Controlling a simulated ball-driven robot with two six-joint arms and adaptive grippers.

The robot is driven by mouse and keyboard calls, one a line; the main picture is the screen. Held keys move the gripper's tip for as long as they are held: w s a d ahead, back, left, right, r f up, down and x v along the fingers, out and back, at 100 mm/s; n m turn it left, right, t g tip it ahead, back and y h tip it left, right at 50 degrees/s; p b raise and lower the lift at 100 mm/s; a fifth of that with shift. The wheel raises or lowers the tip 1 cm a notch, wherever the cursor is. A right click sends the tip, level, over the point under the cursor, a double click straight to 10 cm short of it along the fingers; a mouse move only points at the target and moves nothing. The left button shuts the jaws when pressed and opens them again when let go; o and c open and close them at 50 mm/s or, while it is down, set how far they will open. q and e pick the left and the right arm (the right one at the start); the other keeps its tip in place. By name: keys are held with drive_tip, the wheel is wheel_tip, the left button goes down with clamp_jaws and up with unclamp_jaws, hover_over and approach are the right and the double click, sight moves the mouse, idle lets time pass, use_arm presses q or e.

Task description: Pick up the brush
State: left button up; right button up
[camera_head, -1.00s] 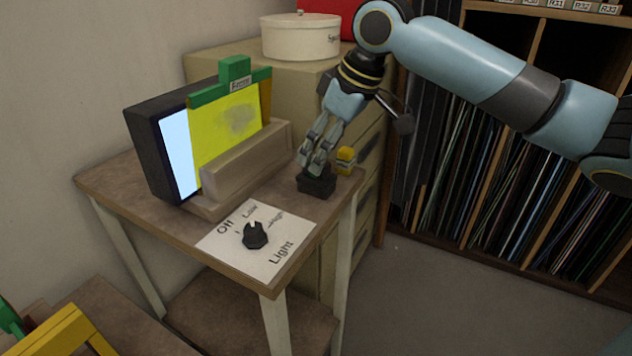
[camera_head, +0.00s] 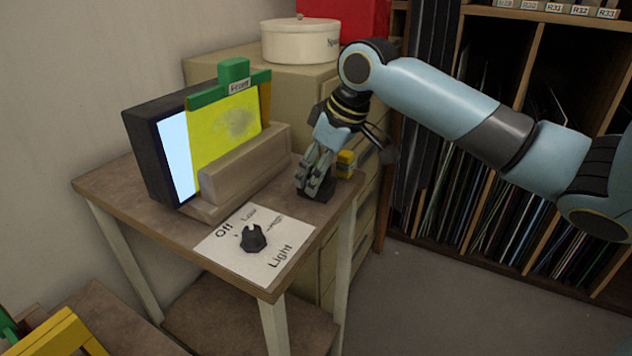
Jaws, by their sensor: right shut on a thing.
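My right gripper (camera_head: 312,188) reaches down over the right back corner of the small wooden table. Its fingers are shut at a small black holder (camera_head: 329,189) that stands on the table top. What the fingers grip is mostly hidden by them; I take it to be the brush, but I cannot make out its handle or bristles. A small yellow object (camera_head: 345,160) stands just to the right of the fingers. My left gripper is out of view.
On the table (camera_head: 110,180) are a lit screen box (camera_head: 155,155) with a yellow pane in a wooden rest, and a black light knob (camera_head: 253,238) on a white label plate. A drawer cabinet (camera_head: 225,62) stands close behind. Record shelves (camera_head: 480,180) fill the right.

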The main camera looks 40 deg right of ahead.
drive_tip(key=shift+c, duration=1.4)
drive_tip(key=shift+r, duration=0.15)
drive_tip(key=shift+r, duration=0.3)
drive_tip(key=r, duration=0.3)
drive_tip(key=shift+s+d+r+p, duration=0.1)
drive_tip(key=shift+d+r+p, duration=0.1)
drive_tip(key=shift+r+p, duration=0.2)
drive_tip(key=s+d+r+p, duration=0.6)
drive_tip(key=s+p, duration=0.3)
drive_tip(key=p, duration=0.2)
drive_tip(key=shift+s+r, duration=0.2)
drive_tip(key=shift+s, duration=0.05)
